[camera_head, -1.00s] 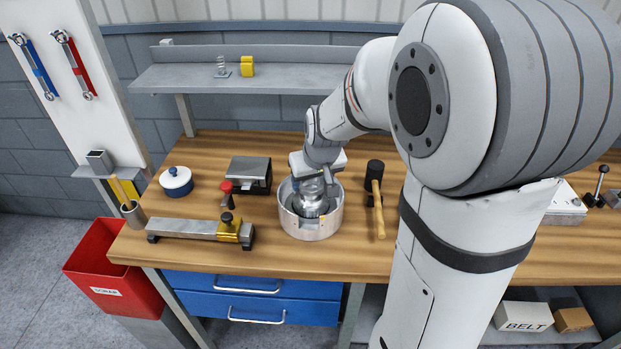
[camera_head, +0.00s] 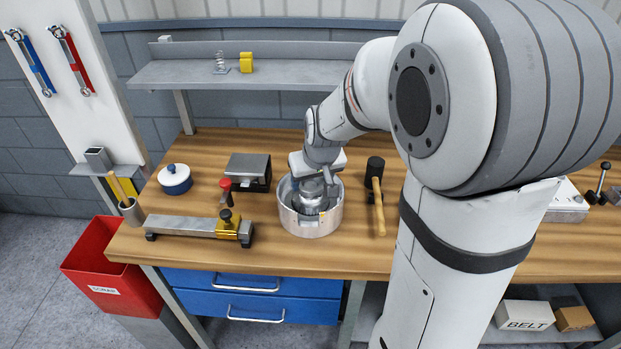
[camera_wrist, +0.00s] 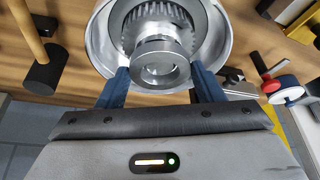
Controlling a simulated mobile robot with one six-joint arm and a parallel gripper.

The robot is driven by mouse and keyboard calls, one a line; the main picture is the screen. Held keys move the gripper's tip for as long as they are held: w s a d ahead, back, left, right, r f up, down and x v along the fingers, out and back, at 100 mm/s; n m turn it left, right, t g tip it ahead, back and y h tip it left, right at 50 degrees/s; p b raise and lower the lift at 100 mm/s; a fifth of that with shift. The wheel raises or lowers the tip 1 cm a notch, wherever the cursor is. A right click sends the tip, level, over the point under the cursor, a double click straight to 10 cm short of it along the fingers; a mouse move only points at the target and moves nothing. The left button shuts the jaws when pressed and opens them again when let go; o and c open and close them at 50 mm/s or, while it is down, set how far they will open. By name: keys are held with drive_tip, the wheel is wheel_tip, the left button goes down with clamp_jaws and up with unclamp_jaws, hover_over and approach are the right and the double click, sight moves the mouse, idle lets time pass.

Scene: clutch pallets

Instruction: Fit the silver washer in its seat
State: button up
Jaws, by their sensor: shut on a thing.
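The silver washer (camera_wrist: 140,70) is a shiny ring with a round hole, held between the two blue fingers of my gripper (camera_wrist: 161,80) in the wrist view. Behind it, a round metal housing (camera_wrist: 101,30) holds a toothed silver ring (camera_wrist: 128,24). In the head view, my gripper (camera_head: 315,185) points down into the open top of the housing (camera_head: 308,228) on the bench. The silver part there is partly covered by my fingers. The seat is hidden, and I cannot tell whether the washer touches it.
A black-headed mallet (camera_head: 377,190) lies close to the right of the housing. To the left are a red-knobbed tool (camera_head: 225,190), a grey block (camera_head: 248,168), a bar fixture with a yellow clamp (camera_head: 190,226) and a blue pot (camera_head: 174,181). A shelf (camera_head: 270,72) runs behind.

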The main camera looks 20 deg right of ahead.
drive_tip(key=shift+f+b, duration=0.7)
drive_tip(key=shift+f, duration=0.1)
drive_tip(key=o, duration=1.5)
drive_tip(key=shift+s+r+p, duration=0.1)
drive_tip(key=shift+r+p, duration=2.25)
drive_tip(key=shift+r, duration=1.2)
